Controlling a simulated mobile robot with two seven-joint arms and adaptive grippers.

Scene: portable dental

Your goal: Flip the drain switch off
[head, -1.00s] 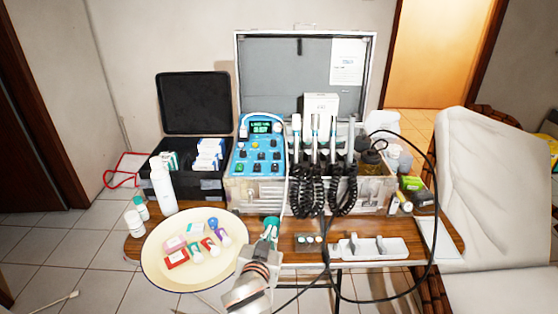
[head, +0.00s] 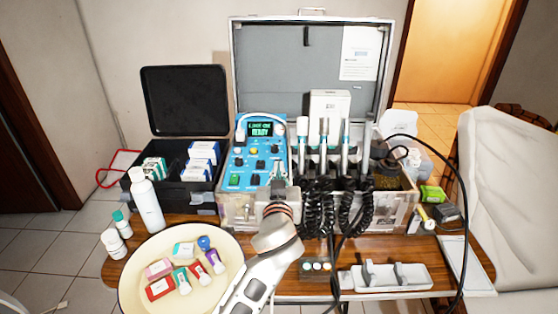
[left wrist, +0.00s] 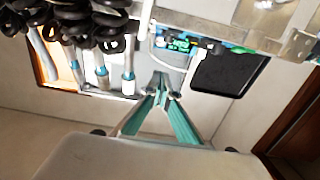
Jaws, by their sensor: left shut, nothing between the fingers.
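The blue control panel (head: 240,163) of the open case carries a lit green display (head: 261,130) and several small switches and knobs. Labels are too small to read, so I cannot tell which one is the drain switch. My left gripper (head: 277,168) is shut and empty at the panel's lower right, covering part of it. I cannot tell whether its tips touch the panel. In the left wrist view, where the scene appears upside down, the teal fingers (left wrist: 162,83) meet at their tips, with the panel's display (left wrist: 178,44) beyond. My right gripper is not in view.
Handpieces (head: 323,135) with coiled black cords (head: 320,205) stand just right of my gripper. A cream plate (head: 135,285) of small items lies at front left. A black box (head: 182,187) and a white bottle (head: 147,200) stand left of the panel.

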